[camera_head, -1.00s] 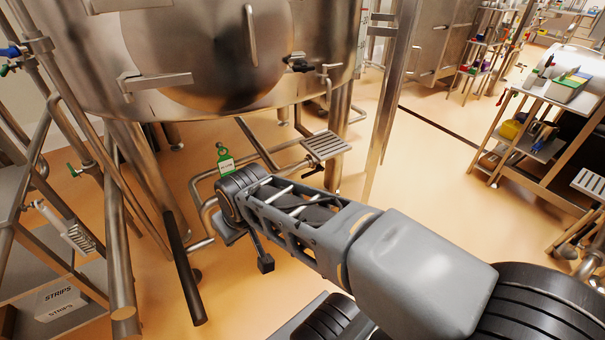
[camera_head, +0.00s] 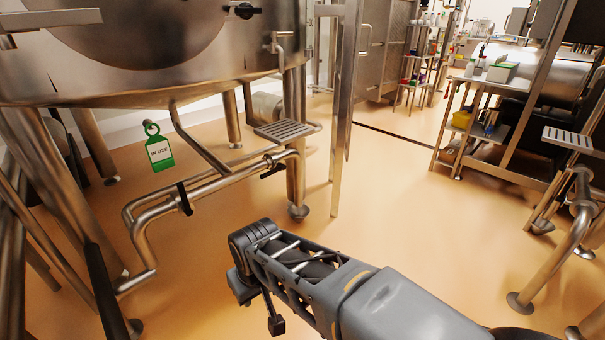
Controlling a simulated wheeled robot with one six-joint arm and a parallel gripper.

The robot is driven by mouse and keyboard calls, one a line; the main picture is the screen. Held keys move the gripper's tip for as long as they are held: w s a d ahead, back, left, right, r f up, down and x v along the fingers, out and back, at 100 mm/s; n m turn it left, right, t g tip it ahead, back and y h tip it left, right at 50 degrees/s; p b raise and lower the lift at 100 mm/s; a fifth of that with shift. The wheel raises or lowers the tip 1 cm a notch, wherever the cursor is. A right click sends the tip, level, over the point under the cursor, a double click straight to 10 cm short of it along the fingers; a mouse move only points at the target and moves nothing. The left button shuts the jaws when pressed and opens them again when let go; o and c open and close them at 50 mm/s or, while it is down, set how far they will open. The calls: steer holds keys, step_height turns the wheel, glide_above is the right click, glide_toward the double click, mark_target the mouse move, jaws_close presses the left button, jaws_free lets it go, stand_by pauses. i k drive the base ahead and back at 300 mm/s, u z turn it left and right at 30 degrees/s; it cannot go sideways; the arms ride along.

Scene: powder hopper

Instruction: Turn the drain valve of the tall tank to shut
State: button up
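The tall steel tank (camera_head: 200,85) fills the upper left, standing on thick legs. Under it a steel drain pipe (camera_head: 225,185) runs from the lower left up to the right. One black handle (camera_head: 184,198) crosses this pipe. Another black handle (camera_head: 272,170) sits near the pipe's right end, close to a tank leg. I cannot tell which is the drain valve. My gripper (camera_head: 258,308) is at the end of my arm, lower middle, in front of the pipe and apart from both handles. Its dark parts are partly hidden by the wrist, so its opening is unclear.
A green "IN USE" tag (camera_head: 160,152) hangs under the tank. A slatted step (camera_head: 285,130) juts out above the pipe. A steel post (camera_head: 343,110) stands right of the tank. A shelf cart (camera_head: 490,130) stands at the right. The orange floor (camera_head: 400,200) between is clear.

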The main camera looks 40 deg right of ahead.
mark_target(282, 168)
steer(key=z, duration=1.05)
steer(key=i, duration=0.45)
steer(key=u, duration=0.95)
steer(key=i, duration=0.9)
steer(key=z, duration=0.5)
